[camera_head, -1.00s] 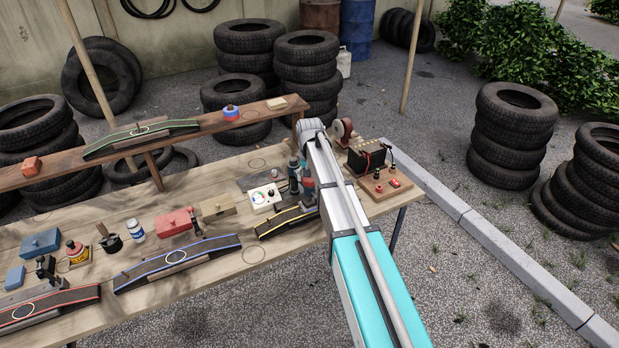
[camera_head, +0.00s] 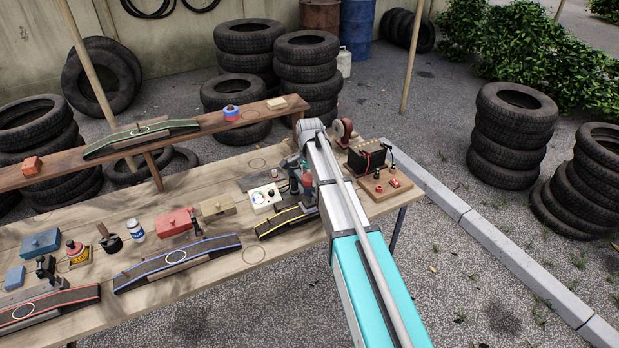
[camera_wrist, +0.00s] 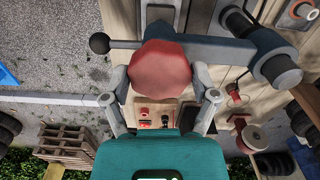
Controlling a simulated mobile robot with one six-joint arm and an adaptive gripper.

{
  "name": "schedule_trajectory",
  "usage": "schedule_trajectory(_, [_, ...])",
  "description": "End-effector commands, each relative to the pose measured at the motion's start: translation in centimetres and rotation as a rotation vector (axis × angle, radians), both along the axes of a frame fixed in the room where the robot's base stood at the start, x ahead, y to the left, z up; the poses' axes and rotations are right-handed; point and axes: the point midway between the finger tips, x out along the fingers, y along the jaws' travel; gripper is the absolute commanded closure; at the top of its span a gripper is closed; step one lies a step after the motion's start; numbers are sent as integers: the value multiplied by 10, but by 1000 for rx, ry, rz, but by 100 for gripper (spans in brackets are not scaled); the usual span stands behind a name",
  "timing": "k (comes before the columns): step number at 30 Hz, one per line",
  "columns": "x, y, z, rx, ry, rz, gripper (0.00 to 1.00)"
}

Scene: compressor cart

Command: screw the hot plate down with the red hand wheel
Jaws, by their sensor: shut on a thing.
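The red hand wheel (camera_wrist: 160,72) fills the middle of the wrist view, many-sided and seen from above. My gripper (camera_wrist: 160,82) has a finger on each side of the wheel and is shut on it. Behind the wheel lies a grey bar (camera_wrist: 220,50) with a black ball (camera_wrist: 100,43) at its left end. In the head view, my arm and the clutter around my gripper (camera_head: 298,182) hide most of the clamp. The hot plate cannot be made out; the wheel and gripper cover the area below.
A white box with a dial (camera_head: 264,198) and a yellow-edged black ramp (camera_head: 286,221) stand close to my gripper. A battery (camera_head: 366,158) stands on a board to the right. A blue-edged ramp (camera_head: 177,262) lies to the left. A raised plank shelf (camera_head: 200,130) runs behind.

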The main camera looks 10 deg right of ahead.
Motion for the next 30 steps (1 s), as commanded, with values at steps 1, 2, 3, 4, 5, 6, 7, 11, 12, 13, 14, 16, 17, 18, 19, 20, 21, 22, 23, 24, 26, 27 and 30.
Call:
schedule_trajectory(1, [1, 0, 0, 0, -1, -43, 71])
schedule_trajectory(2, [1, 0, 0, 0, -1, -72, 71])
schedule_trajectory(3, [1, 0, 0, 0, -1, -110, 71])
schedule_trajectory(4, [1, 0, 0, 0, -1, -138, 71])
schedule_trajectory(5, [1, 0, 0, 0, -1, -167, 71])
schedule_trajectory(6, [1, 0, 0, 0, -1, -205, 71])
schedule_trajectory(7, [1, 0, 0, 0, -1, -233, 71])
schedule_trajectory(11, [1, 0, 0, 0, -1, -357, 71])
schedule_trajectory(12, [1, 0, 0, 0, -1, -395, 71])
schedule_trajectory(13, [1, 0, 0, 0, -1, -423, 71])
schedule_trajectory(14, [1, 0, 0, 0, -1, -452, 71])
schedule_trajectory(16, [1, 0, 0, 0, -1, -518, 71])
schedule_trajectory(17, [1, 0, 0, 0, -1, -547, 71])
schedule_trajectory(18, [1, 0, 0, 0, -1, -585, 71])
schedule_trajectory(19, [1, 0, 0, 0, -1, -613, 71])
schedule_trajectory(20, [1, 0, 0, 0, -1, -642, 71])
schedule_trajectory(21, [1, 0, 0, 0, -1, -679, 71])
schedule_trajectory(22, [1, 0, 0, 0, -1, -708, 71])
schedule_trajectory(23, [1, 0, 0, 0, -1, -737, 71])
schedule_trajectory(24, [1, 0, 0, 0, -1, -774, 71])
schedule_trajectory(26, [0, 0, 0, 0, -1, -830, 71])
schedule_trajectory(27, [0, 0, 0, 0, -1, -866, 71])
schedule_trajectory(30, [0, 0, 0, 0, -1, -951, 71])
